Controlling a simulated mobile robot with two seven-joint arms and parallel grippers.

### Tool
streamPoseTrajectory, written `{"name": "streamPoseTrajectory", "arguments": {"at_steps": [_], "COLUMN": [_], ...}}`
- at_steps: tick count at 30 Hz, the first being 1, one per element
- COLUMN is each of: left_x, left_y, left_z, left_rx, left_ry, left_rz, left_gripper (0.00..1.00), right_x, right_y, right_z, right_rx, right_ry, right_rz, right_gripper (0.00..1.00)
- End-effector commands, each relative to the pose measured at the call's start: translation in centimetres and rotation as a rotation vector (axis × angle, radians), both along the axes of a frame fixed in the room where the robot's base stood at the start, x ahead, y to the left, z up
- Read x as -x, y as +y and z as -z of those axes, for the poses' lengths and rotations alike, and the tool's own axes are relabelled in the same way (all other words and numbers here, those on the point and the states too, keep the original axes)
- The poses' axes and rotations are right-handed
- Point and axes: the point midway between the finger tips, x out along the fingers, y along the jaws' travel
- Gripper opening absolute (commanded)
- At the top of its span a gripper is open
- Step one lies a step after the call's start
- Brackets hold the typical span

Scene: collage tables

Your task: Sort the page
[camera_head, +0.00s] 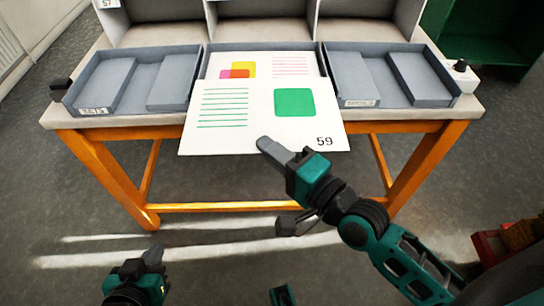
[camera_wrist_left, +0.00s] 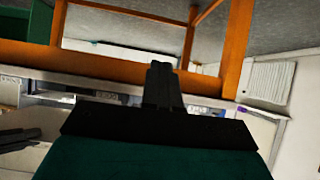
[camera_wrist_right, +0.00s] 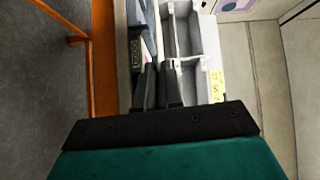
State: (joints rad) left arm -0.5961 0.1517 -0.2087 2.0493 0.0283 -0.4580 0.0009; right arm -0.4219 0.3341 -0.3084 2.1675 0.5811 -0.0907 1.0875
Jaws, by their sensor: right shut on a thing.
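A white page (camera_head: 240,138) numbered 59, with green text lines and a green square, spans the front of the middle tray (camera_head: 206,62) and overhangs the table's front edge. My right gripper (camera_head: 266,145) is shut on its lower edge. In the right wrist view the gripper's fingers (camera_wrist_right: 158,85) are close together and the page is hard to make out. Another page (camera_head: 265,64) with yellow, pink and orange shapes lies in the middle tray, partly hidden. The left tray (camera_head: 70,97) and right tray (camera_head: 442,100) hold no visible page. My left gripper (camera_head: 153,256) is low before the table, shut and empty (camera_wrist_left: 160,78).
The trays stand on an orange-legged table (camera_head: 300,122). Open white compartments (camera_head: 240,20) rise behind them. A small black object (camera_head: 60,86) sits at the table's left edge, a white device with a black knob (camera_head: 461,68) at the right.

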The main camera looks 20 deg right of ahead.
Motion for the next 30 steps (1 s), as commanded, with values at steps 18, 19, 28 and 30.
{"name": "streamPoseTrajectory", "arguments": {"at_steps": [18, 19, 28, 30], "left_x": [-0.4, -0.4, 0.0, 0.0], "left_y": [-0.3, -0.3, -0.4, -0.5], "left_z": [3.8, 4.1, 7.7, 8.5], "left_rx": [0.005, 0.005, 0.006, 0.008], "left_ry": [-0.009, -0.008, 0.003, 0.008], "left_rz": [0.008, 0.008, 0.006, 0.008], "left_gripper": [0.00, 0.00, 0.00, 0.00], "right_x": [-9.8, -10.2, -14.8, -15.9], "right_y": [-2.8, -2.9, -4.3, -4.6], "right_z": [0.4, 0.4, 0.5, 0.5], "right_rx": [0.002, 0.002, 0.001, 0.003], "right_ry": [-0.003, -0.003, -0.004, -0.004], "right_rz": [0.001, 0.000, 0.001, 0.001], "right_gripper": [0.00, 0.00, 0.00, 0.00]}}
